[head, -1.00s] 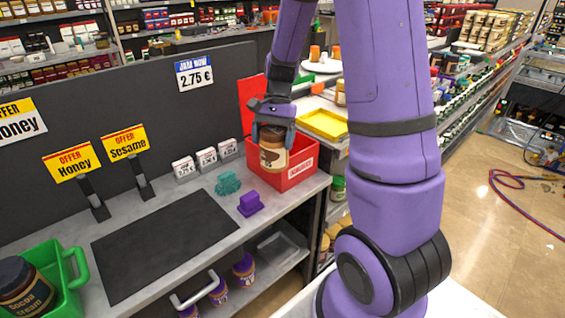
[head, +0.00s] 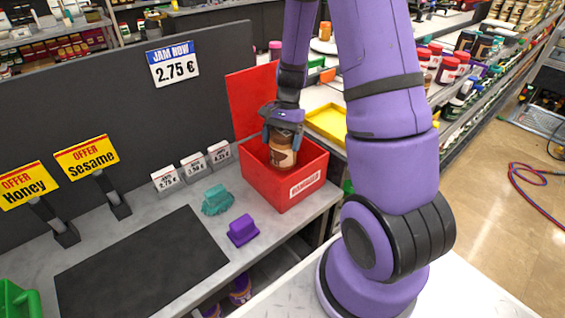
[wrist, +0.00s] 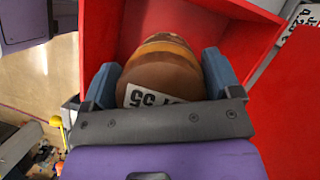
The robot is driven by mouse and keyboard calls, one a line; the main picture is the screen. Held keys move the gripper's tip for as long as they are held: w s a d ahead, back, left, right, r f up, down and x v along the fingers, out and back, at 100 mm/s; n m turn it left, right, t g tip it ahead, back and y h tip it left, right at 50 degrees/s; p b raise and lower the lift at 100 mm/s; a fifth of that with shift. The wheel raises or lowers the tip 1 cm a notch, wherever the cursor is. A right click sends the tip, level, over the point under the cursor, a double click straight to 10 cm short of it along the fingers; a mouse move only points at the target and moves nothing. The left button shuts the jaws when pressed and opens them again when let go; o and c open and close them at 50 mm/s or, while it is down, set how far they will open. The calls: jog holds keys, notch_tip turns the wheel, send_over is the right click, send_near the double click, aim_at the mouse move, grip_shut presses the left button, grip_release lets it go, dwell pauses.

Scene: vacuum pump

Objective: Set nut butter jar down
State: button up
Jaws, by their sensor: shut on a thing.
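The nut butter jar (head: 283,153) is brown with a pale label and a brown lid. My gripper (head: 283,118) is shut on its top and holds it upright. The jar is inside the open red box (head: 292,188), with its lower part below the front rim. Whether its base touches the box floor is hidden. In the wrist view, the jar's brown lid (wrist: 165,75), with a white price sticker, sits between my two blue-grey fingers (wrist: 160,80). The red box walls (wrist: 130,35) surround it there.
A black mat (head: 140,265) lies on the grey counter. Small price signs (head: 193,167) line the back panel. A yellow tray (head: 327,122) is behind the box. A green basket (head: 18,300) is at lower left.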

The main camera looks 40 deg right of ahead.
aim_at(282, 158)
jog(key=shift+f, duration=3.45)
jog(key=shift+f, duration=0.1)
jog(key=o, duration=1)
jog(key=shift+o, duration=0.2)
